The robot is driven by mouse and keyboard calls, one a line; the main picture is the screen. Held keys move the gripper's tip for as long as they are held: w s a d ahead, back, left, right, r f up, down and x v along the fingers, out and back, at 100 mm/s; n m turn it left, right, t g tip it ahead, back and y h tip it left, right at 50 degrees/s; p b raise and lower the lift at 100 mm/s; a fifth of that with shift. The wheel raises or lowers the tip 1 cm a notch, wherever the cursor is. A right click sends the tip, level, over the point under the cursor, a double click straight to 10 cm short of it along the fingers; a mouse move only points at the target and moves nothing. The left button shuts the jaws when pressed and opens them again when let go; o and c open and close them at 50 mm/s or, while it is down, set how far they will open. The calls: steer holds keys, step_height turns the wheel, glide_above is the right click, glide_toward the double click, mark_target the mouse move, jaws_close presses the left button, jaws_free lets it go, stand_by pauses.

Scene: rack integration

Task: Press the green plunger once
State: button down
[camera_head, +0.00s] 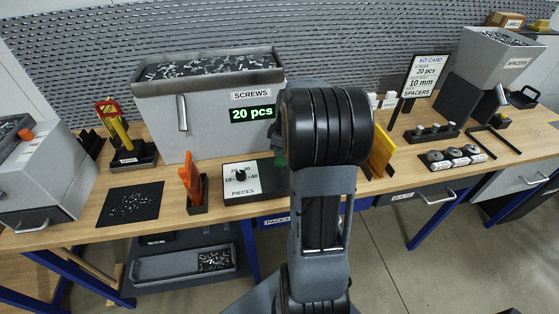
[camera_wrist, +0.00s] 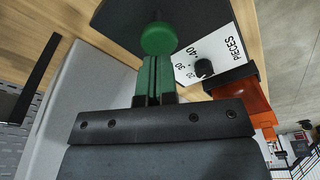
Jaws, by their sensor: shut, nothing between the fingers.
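The green plunger (camera_wrist: 158,38) shows in the wrist view as a round green cap above a dark base (camera_wrist: 125,22). My gripper (camera_wrist: 153,62) is shut and empty; its green fingertips appear just beside the cap, and I cannot tell whether they touch it. In the head view my arm hides most of this spot, with only a bit of green showing beside it. The dial panel labelled PIECES (camera_head: 241,178) has a black knob (camera_head: 241,175), seen also in the wrist view (camera_wrist: 204,67). The screw dispenser's display (camera_head: 252,113) reads 20 pcs.
The grey SCREWS dispenser (camera_head: 175,118) stands behind the panel. An orange part in a black holder (camera_head: 197,192) is left of it, and a yellow part (camera_head: 381,150) is right of my arm. A dark mat with loose screws (camera_head: 131,204) lies farther left.

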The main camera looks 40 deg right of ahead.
mark_target(281, 161)
steer(key=shift+f, duration=0.1)
stand_by(0.5)
step_height(281, 161, down, 5)
steer(key=b, duration=0.4)
stand_by(0.3)
steer(key=shift+r, duration=0.25)
steer(key=shift+r+p, duration=0.7)
steer(key=shift+r, duration=0.4)
steer(key=shift+r+p, duration=0.7)
steer(key=shift+r, duration=0.15)
steer(key=shift+r, duration=0.1)
